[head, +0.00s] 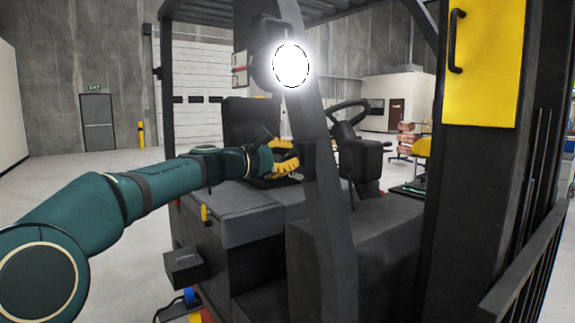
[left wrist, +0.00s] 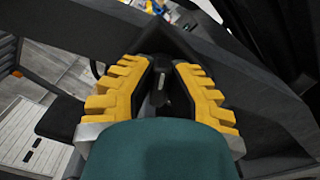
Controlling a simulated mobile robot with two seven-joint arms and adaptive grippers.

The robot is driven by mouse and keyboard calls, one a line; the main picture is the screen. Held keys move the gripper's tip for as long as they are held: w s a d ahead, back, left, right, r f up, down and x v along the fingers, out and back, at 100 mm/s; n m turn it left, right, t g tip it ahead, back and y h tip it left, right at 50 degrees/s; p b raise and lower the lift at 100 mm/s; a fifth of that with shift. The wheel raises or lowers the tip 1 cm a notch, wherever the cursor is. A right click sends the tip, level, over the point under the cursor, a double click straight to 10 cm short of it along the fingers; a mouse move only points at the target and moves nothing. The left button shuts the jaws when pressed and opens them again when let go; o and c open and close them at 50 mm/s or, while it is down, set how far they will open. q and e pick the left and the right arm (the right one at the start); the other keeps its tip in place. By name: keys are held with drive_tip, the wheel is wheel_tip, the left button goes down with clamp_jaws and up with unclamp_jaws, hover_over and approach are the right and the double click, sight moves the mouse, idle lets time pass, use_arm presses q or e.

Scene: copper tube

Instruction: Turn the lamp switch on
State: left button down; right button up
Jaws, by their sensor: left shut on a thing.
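The lamp (head: 290,65) is mounted high on the dark front post of a forklift and glows bright white. My left gripper (head: 290,158) reaches in from the left to the inner side of that post, with its yellow fingers partly behind it. In the left wrist view, the two yellow fingers of the left gripper (left wrist: 160,65) close in from both sides on a small dark switch (left wrist: 159,84) with a greyish lever. The switch is hidden in the head view. My right gripper is not in view.
The dark post (head: 328,200) stands close to the gripper. The steering wheel (head: 348,112) and a dark console are just right of it. The seat base (head: 245,215) lies below my left arm. A yellow panel (head: 487,70) is on the right. Open floor lies at left.

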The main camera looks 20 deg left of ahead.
use_arm(q)
drive_tip(key=shift+m+b, duration=0.3)
drive_tip(key=shift+m, duration=0.2)
drive_tip(key=c, duration=0.9)
unclamp_jaws()
drive_tip(key=shift+w, duration=0.1)
drive_tip(key=shift+c, duration=0.2)
drive_tip(key=v, duration=1.2)
